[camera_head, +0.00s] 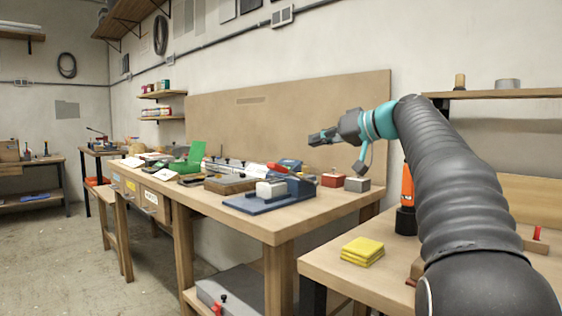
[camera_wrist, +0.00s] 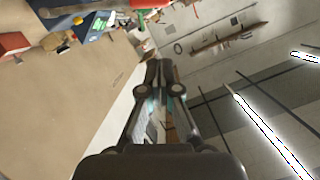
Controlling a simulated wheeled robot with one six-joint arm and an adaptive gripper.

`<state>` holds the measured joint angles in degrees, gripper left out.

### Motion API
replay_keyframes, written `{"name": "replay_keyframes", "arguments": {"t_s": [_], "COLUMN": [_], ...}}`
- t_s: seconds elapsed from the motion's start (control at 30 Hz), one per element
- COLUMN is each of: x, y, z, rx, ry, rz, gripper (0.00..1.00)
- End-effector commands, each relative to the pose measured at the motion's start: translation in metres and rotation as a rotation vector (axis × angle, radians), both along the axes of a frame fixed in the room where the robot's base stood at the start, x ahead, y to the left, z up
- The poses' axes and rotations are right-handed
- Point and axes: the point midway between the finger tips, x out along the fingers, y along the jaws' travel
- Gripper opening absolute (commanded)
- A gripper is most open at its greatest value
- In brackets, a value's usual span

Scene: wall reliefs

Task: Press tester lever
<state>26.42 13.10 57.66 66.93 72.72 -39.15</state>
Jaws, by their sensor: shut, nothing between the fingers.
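A blue tester-like device (camera_head: 300,187) with a red-tipped lever (camera_head: 277,169) stands near the front right of the long wooden workbench. The lever slants upward to the left over a white block (camera_head: 270,189) on the device's blue base plate. My gripper (camera_head: 318,138) is shut and empty, in the air above and a little to the right of the device, not touching it. In the wrist view my gripper's fingers (camera_wrist: 158,75) are together, facing the wall and ceiling.
A red box (camera_head: 332,180) and a grey block (camera_head: 357,184) sit right of the device. A wooden tray (camera_head: 231,184) and a green case (camera_head: 198,152) lie farther left. A yellow stack (camera_head: 362,250) is on the nearer table. A tan board (camera_head: 290,115) stands behind the bench.

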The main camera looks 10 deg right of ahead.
Motion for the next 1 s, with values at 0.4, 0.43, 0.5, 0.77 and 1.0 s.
{"name": "replay_keyframes", "arguments": {"t_s": [0.4,0.43,0.5,0.77,1.0], "x": [0.005,0.005,0.006,0.027,0.061], "y": [-0.008,-0.008,-0.007,0.012,0.039], "z": [0.009,0.008,0.008,0.002,-0.008], "rx": [0.006,0.006,0.006,0.006,0.007], "ry": [-0.039,-0.039,-0.039,-0.037,-0.036], "rz": [0.013,0.013,0.013,0.017,0.015], "gripper": [0.00,0.00,0.00,0.00,0.00]}}
